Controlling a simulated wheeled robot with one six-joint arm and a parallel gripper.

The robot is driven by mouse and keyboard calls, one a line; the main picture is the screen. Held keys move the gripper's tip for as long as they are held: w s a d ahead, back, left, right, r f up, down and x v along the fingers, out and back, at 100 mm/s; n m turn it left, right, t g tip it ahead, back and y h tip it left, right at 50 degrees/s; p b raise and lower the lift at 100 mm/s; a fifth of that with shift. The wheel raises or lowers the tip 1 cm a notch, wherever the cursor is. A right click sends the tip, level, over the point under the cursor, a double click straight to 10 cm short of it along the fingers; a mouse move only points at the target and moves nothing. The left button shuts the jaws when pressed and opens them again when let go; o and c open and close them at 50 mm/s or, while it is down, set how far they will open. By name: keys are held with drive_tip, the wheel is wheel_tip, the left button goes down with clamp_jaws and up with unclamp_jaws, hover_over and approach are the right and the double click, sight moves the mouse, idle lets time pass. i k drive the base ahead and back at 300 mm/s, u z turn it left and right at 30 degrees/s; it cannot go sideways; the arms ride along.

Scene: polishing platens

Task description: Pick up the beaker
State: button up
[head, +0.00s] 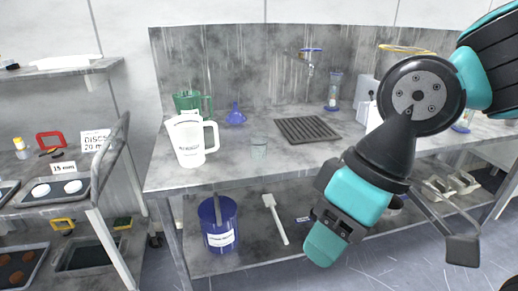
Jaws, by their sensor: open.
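My gripper (328,236), at the lower end of the black and teal arm, is in front of the bench, below and to the right of the beaker. It is open and apart from the beaker. Its fingertips are hard to make out from this angle.
A white jug (190,141), a green jug (187,103) and a blue funnel (236,116) stand left of the beaker. A dark ridged mat (307,130) lies behind it to the right. A blue bucket (219,224) stands on the lower shelf.

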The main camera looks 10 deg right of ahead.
sight(258, 140)
drive_tip(key=u, duration=0.4)
drive_tip(key=i, duration=0.35)
drive_tip(key=u, duration=0.7)
drive_tip(key=i, duration=1.05)
drive_tip(key=z, duration=0.65)
